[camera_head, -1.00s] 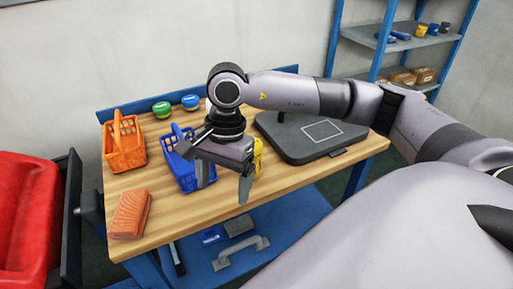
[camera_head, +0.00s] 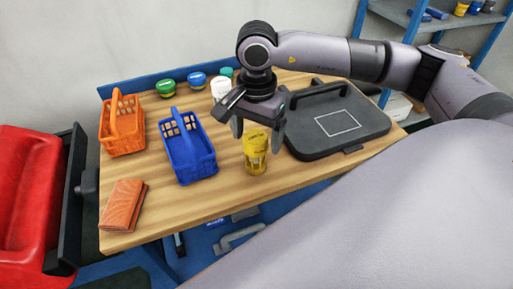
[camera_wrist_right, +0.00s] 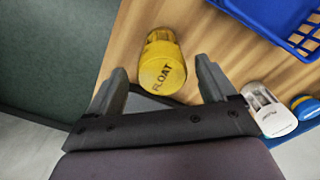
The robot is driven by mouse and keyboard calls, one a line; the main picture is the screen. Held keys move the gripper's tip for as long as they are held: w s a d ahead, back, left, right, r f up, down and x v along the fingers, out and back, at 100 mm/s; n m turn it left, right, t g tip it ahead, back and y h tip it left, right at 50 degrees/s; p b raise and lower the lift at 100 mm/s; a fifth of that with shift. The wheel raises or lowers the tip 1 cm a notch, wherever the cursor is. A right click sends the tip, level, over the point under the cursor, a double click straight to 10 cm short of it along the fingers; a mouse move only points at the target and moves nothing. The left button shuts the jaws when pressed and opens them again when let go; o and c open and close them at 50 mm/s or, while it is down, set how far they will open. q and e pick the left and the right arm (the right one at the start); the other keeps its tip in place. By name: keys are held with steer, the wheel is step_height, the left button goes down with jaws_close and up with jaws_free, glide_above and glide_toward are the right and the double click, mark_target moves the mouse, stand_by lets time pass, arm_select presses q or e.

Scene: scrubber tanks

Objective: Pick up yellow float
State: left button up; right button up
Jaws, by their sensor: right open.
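The yellow float (camera_head: 255,152) is a small yellow container standing on the wooden table near its front edge. In the right wrist view the yellow float (camera_wrist_right: 161,66) shows the word "FLOAT" and lies just ahead of the jaws, between the lines of the fingers. My right gripper (camera_head: 258,130) is open and empty, pointing down above the float and hiding part of its top. In the right wrist view the right gripper (camera_wrist_right: 160,74) has its fingers spread on both sides. My left gripper is not in view.
A blue basket (camera_head: 188,150) stands left of the float. An orange basket (camera_head: 124,130) and orange sponge block (camera_head: 123,205) are farther left. Behind stand a white container (camera_head: 221,88) and green and blue pots.

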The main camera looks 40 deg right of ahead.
step_height(320, 180, down, 5)
steer(key=shift+a+p, duration=0.1)
steer(key=shift+p, duration=0.4)
steer(key=c, duration=1.1)
steer(key=shift+w+r, duration=0.1)
steer(key=shift+r, duration=0.1)
